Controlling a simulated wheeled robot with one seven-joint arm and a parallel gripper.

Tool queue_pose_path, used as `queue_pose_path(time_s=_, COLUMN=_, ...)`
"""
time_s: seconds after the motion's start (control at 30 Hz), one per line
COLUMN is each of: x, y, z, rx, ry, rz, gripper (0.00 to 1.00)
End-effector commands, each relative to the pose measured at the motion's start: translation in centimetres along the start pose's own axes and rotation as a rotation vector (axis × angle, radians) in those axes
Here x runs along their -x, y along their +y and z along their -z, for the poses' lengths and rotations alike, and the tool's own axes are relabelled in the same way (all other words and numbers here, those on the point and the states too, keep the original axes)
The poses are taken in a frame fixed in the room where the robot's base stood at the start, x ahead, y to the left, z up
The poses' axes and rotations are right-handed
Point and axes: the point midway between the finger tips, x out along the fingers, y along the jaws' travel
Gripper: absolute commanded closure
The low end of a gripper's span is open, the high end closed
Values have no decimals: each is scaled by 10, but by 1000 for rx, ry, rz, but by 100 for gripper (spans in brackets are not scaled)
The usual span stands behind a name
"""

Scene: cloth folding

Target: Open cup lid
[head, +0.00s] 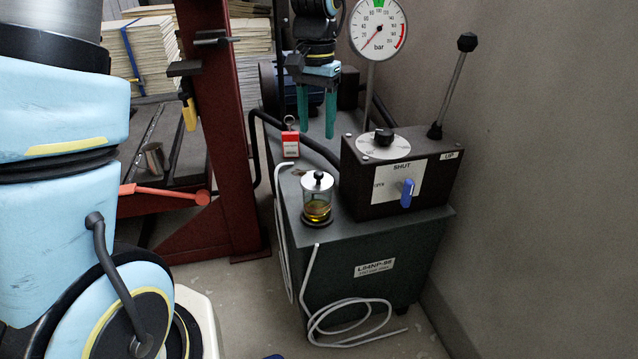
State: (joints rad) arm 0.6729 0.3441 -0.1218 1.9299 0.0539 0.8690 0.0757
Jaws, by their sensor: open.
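A small clear cup (317,208) with yellowish liquid in its lower part stands upright on the dark green cabinet top. Its silver lid (317,181) with a round black knob sits on the cup. My gripper (316,137) hangs above and behind the cup, pointing down, with two green fingers apart and nothing between them. The gripper is clear of the lid.
A black control box (436,170) with a blue handle and a tall lever stands right of the cup. A pressure gauge (378,28) rises behind it. A red tag (290,144) is left of the gripper. A red steel frame (228,130) stands at left.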

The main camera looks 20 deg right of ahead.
Motion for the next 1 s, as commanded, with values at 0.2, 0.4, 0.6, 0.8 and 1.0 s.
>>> queue_pose_path(time_s=0.2, x=-23, y=4, z=2, rx=-11, ry=-6, rz=-1, gripper=41)
queue_pose_path(time_s=0.4, x=-62, y=4, z=1, rx=-11, ry=-6, rz=-1, gripper=41)
queue_pose_path(time_s=0.6, x=-92, y=4, z=1, rx=-10, ry=-5, rz=0, gripper=41)
queue_pose_path(time_s=0.8, x=-107, y=3, z=1, rx=-9, ry=-3, rz=0, gripper=41)
queue_pose_path(time_s=1.0, x=-108, y=3, z=2, rx=-9, ry=-2, rz=0, gripper=41)
